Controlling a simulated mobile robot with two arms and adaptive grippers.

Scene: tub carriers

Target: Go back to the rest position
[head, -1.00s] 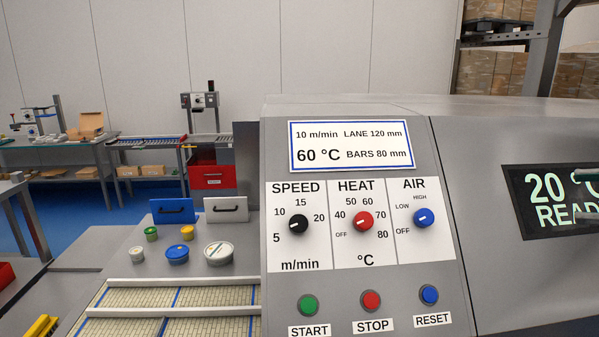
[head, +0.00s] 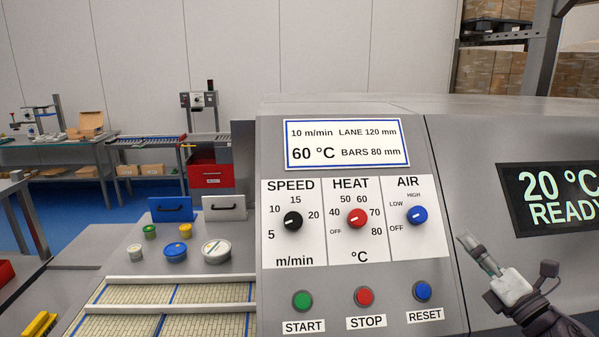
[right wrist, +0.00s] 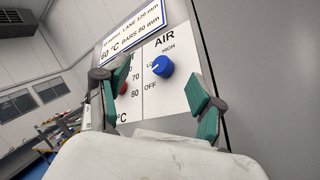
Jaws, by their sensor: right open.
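My right gripper (head: 482,254) is at the lower right of the head view, in front of the machine's grey front, right of the blue RESET button (head: 423,291). Its jaws are open and empty; in the right wrist view the green-padded fingers (right wrist: 162,88) stand apart, with the blue AIR knob (right wrist: 162,66) seen between them. The fingers look clear of the knob. The control panel (head: 337,258) carries a black SPEED knob (head: 292,222), a red HEAT knob (head: 357,217) and the AIR knob. My left gripper is not in view.
A display (head: 555,198) reads 20 °C READY. Green START (head: 302,301) and red STOP (head: 364,296) buttons sit low on the panel.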

